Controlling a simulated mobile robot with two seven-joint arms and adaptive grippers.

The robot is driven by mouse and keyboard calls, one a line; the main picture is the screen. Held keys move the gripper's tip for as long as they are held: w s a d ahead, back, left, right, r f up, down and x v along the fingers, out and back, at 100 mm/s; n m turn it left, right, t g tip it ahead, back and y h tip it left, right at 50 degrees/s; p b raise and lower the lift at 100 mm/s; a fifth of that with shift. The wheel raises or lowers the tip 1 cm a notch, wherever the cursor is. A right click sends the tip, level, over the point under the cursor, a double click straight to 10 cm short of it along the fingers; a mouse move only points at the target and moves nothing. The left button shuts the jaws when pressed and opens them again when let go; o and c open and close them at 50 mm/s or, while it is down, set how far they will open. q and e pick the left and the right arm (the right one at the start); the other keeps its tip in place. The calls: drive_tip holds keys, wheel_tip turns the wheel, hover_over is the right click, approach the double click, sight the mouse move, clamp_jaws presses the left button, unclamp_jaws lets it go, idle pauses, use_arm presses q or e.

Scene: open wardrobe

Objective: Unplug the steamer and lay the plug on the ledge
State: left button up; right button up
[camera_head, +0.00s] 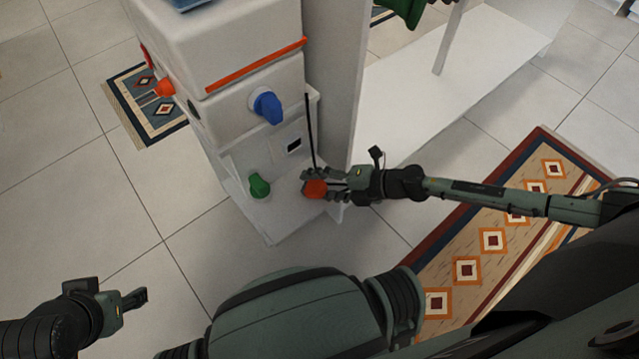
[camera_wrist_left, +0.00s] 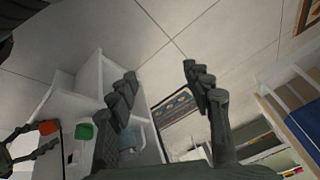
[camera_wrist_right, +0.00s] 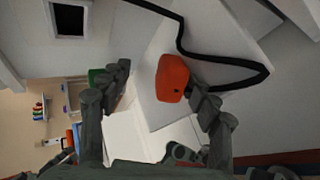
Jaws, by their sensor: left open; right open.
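The orange-red plug (camera_head: 315,188) is low on the front of the white unit, at its ledge (camera_head: 285,212). A black cord (camera_head: 310,130) rises from beside it in the head view. My right gripper (camera_head: 320,182) is open around the plug. In the right wrist view the plug (camera_wrist_right: 172,78) lies between the spread fingers, close to the right-hand finger, against a pale surface. The black cord (camera_wrist_right: 240,82) loops behind it. A dark socket opening (camera_head: 294,145) is above the plug and shows empty. My left gripper (camera_head: 138,298) is open and empty, away at lower left.
A green piece (camera_head: 259,186) stands on the ledge left of the plug. A blue knob (camera_head: 266,107) sticks out above. An upright white panel (camera_head: 338,90) rises behind my right gripper. A patterned rug (camera_head: 468,268) lies at right.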

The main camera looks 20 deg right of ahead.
idle(0.3)
drive_tip(key=shift+s+d+r+p, duration=0.15)
drive_tip(key=shift+r+p, duration=0.25)
drive_tip(key=shift+r, duration=0.05)
drive_tip(key=shift+s+d+r+p, duration=0.15)
drive_tip(key=shift+r+p, duration=0.25)
drive_tip(key=shift+r, duration=0.05)
drive_tip(key=shift+s+d+r+p, duration=0.15)
drive_tip(key=shift+r+p, duration=0.25)
drive_tip(key=shift+r, duration=0.05)
drive_tip(key=shift+s+d+r+p, duration=0.15)
drive_tip(key=shift+d+r+p, duration=0.05)
drive_tip(key=shift+r+p, duration=0.3)
drive_tip(key=shift+s+d+r+p, duration=0.15)
drive_tip(key=shift+r+p, duration=0.2)
drive_tip(key=shift+r, duration=0.1)
use_arm(q)
wheel_tip(320, 180, down, 13)
drive_tip(key=a+g+p, duration=0.1)
drive_tip(key=g+p, duration=0.1)
use_arm(e)
drive_tip(key=shift+s+d+r, duration=0.2)
drive_tip(key=shift+d+r, duration=0.05)
drive_tip(key=shift+r, duration=0.4)
drive_tip(key=shift+s+d+r, duration=0.15)
drive_tip(key=shift+d+r, duration=0.1)
drive_tip(key=shift+r, duration=0.35)
